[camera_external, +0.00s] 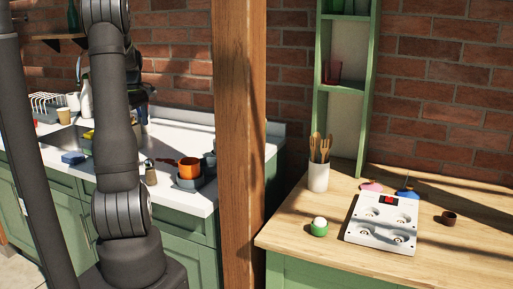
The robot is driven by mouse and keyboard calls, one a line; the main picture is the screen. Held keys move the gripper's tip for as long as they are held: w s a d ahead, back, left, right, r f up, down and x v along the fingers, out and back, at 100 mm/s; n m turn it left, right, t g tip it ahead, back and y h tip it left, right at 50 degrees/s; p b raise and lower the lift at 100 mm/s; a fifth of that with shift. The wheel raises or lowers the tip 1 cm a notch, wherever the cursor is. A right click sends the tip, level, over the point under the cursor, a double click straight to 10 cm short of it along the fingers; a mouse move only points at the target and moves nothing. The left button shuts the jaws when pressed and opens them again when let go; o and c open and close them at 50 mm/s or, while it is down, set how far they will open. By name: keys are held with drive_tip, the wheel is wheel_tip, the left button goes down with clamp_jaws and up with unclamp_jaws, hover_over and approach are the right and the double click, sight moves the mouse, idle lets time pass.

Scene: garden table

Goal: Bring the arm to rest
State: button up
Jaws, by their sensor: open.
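My dark grey arm stands upright at the left of the external view. Its base is at the bottom and its upper end runs past the top edge of the picture. My gripper (142,113) shows only in part, to the right of the upright link, over the white counter (190,130) by the sink. It is open, with nothing seen in it. Its fingertips are small and dark, and partly hidden by my arm.
A wooden post (239,150) stands between the white counter and the wooden worktop (300,239). An orange pot (189,168) sits in a grey pan near the counter's front edge. The worktop holds a white hob (382,222), a utensil jar (318,177) and a green cup (319,229).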

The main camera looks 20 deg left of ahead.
drive_tip(key=w+d, duration=0.4)
drive_tip(key=w, duration=0.5)
drive_tip(key=w+d, duration=0.4)
drive_tip(key=w, duration=0.6)
drive_tip(key=a+f, duration=0.2)
drive_tip(key=a, duration=0.1)
drive_tip(key=a+f, duration=0.3)
drive_tip(key=a, duration=0.1)
drive_tip(key=a+f, duration=0.2)
drive_tip(key=a, duration=0.2)
drive_tip(key=shift+a+f, duration=0.15)
drive_tip(key=shift+s, duration=0.1)
